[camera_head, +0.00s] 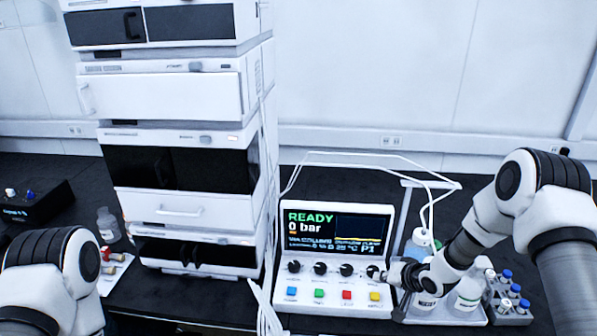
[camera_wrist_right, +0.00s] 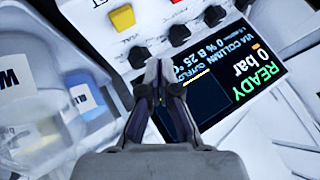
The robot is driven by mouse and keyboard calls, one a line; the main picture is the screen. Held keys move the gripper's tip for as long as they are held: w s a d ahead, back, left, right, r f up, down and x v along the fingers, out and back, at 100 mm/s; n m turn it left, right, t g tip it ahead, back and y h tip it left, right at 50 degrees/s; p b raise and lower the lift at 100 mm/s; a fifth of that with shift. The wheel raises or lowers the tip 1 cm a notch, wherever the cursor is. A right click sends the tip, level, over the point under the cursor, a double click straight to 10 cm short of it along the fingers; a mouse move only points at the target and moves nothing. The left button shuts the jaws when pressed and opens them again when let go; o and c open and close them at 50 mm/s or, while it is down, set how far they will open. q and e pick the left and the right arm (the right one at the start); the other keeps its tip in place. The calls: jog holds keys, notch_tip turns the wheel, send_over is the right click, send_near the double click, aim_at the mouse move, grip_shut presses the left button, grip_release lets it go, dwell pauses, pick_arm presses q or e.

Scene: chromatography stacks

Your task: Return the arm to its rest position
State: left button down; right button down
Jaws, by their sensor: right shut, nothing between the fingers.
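My right arm (camera_head: 473,232) reaches in from the right edge. Its gripper (camera_head: 384,273) is at the right-hand black knob on the front of a white control unit (camera_head: 398,226). I cannot tell whether it touches the knob. In the right wrist view the gripper's dark fingers (camera_wrist_right: 160,66) are together and empty, in front of the unit's screen (camera_wrist_right: 214,82). The screen reads READY and 0 bar. My left arm (camera_head: 52,268) shows at the lower left; its gripper is out of view.
A tall instrument stack (camera_head: 183,203) stands left of the control unit. Bottles (camera_head: 467,292) in a tray and several blue-capped vials (camera_head: 507,276) are close under my right forearm. Thin tubing (camera_head: 345,153) arches behind the unit. A black box (camera_head: 38,203) is at far left.

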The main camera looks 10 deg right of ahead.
jog(key=s+a+f, duration=0.1)
jog(key=s+f, duration=0.1)
jog(key=s+a+f+g, duration=0.1)
jog(key=s+f, duration=0.1)
jog(key=s+a+f+g, duration=0.1)
jog(key=s+a+f, duration=0.1)
jog(key=shift+a+f, duration=0.1)
jog(key=shift+f, duration=0.3)
jog(key=s+a+f+g, duration=0.2)
jog(key=s+f, duration=0.1)
jog(key=s, duration=0.4)
jog(key=s+a+f+g, duration=0.1)
jog(key=s+a+f, duration=0.25)
jog(key=s, duration=0.25)
jog(key=s+d+n+g+h, duration=0.1)
jog(key=s+n, duration=0.1)
jog(key=s, duration=0.7)
jog(key=s+d+n+g+h+b, duration=0.1)
jog(key=s+d+n+g+h, duration=0.1)
jog(key=s, duration=0.8)
jog(key=shift+r, duration=0.45)
